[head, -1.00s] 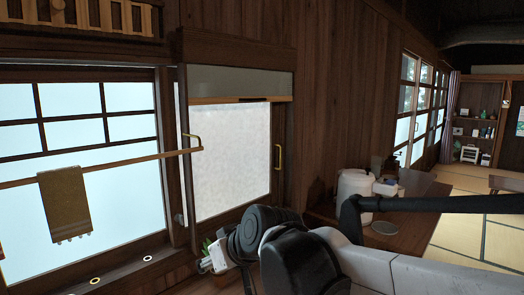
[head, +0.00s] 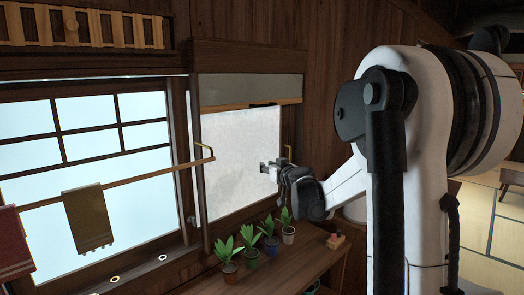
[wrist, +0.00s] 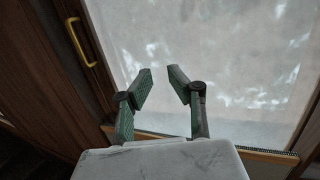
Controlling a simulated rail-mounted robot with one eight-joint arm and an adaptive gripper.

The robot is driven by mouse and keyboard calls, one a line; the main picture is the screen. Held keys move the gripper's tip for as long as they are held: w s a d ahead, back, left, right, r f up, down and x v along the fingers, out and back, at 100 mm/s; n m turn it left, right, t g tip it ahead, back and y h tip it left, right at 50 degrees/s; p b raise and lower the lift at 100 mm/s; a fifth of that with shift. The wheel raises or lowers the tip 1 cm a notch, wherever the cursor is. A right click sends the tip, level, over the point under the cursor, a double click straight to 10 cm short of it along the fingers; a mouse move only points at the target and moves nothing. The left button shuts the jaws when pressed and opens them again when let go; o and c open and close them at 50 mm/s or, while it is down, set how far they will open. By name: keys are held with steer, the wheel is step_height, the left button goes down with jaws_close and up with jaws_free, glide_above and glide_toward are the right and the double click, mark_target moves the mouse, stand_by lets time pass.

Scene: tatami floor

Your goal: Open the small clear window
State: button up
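The small window (head: 240,155) is a single pale, hazy pane in a dark wood frame, in the middle of the head view. It looks shut. Its brass handle (head: 288,152) is on the right side of the frame in the head view. In the wrist view the handle (wrist: 82,42) shows at upper left, upright on the wood. My gripper (head: 266,170) is in front of the pane, near its right edge and just left of the handle. In the wrist view my gripper (wrist: 160,80) has its fingers apart with only the pane behind them. It does not touch the handle.
Several potted plants (head: 250,258) stand on a wooden counter (head: 305,265) below the window. A wooden rod (head: 130,182) with a hanging brown towel (head: 88,218) crosses the large window at left and ends beside the small window. My arm covers much of the right side.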

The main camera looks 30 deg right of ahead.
mark_target(290, 154)
steer(key=w+d+f+m+h+p, duration=0.1)
steer(key=d+f+h, duration=0.1)
steer(key=d, duration=0.6)
steer(key=w+d+f+m+h+p, duration=0.1)
steer(key=d+m+h, duration=0.1)
steer(key=d, duration=0.6)
steer(key=x, duration=0.4)
steer(key=p+x, duration=0.1)
steer(key=x, duration=0.4)
steer(key=p+x, duration=0.1)
steer(key=x, duration=0.3)
steer(key=shift+w+d+r, duration=0.2)
steer(key=shift+d+r, duration=0.05)
steer(key=shift+d, duration=0.05)
jaws_close()
